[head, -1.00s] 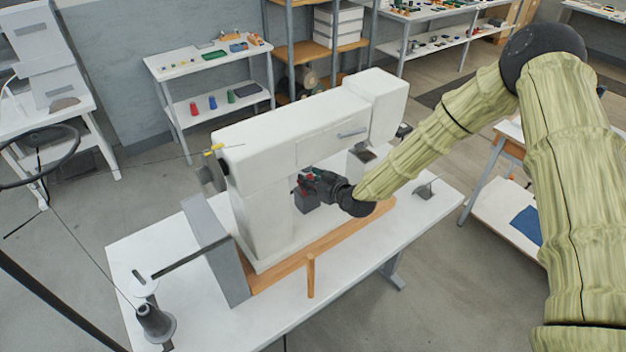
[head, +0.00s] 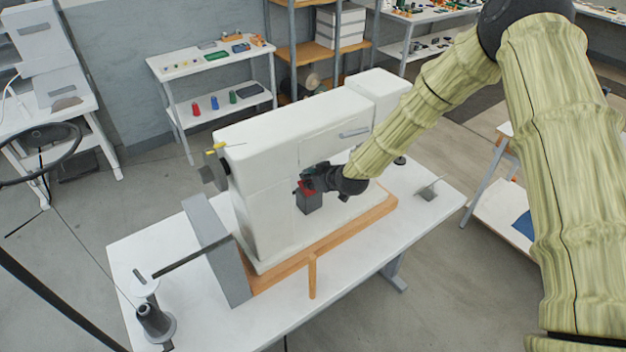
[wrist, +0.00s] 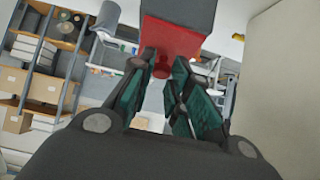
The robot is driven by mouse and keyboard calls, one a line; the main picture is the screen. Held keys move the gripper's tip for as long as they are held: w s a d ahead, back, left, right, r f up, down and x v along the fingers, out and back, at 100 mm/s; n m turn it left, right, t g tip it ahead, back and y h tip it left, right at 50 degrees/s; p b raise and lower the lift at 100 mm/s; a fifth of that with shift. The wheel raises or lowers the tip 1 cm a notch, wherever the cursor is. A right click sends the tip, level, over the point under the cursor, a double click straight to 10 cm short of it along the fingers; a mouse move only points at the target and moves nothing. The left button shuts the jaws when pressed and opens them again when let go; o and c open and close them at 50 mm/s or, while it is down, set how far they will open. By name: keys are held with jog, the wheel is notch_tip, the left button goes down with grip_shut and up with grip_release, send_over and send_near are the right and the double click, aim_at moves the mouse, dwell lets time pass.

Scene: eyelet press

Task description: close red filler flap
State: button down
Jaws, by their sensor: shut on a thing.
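The red filler flap (head: 305,189) is at the top of a dark grey box (head: 311,203) on the near side of the white machine (head: 265,160). In the wrist view the red flap (wrist: 168,44) lies against the grey box (wrist: 180,12), with a small red tab (wrist: 161,69) pointing toward me. My gripper (head: 308,181) is at the flap and partly covers it in the head view. Its teal-padded fingers (wrist: 163,66) are on either side of the red tab, shut on it. I cannot tell the flap's exact angle.
The machine stands on a wooden-edged base (head: 335,238) on a white table (head: 185,315). Its pale body wall (wrist: 285,80) is close on the right in the wrist view. A thread cone (head: 152,318) stands at the table's front left. The table's right end is mostly clear.

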jog(key=c, duration=1.4)
grip_release()
jog(key=shift+d, duration=0.1)
jog(key=v, duration=1.2)
jog(key=shift+w, duration=0.1)
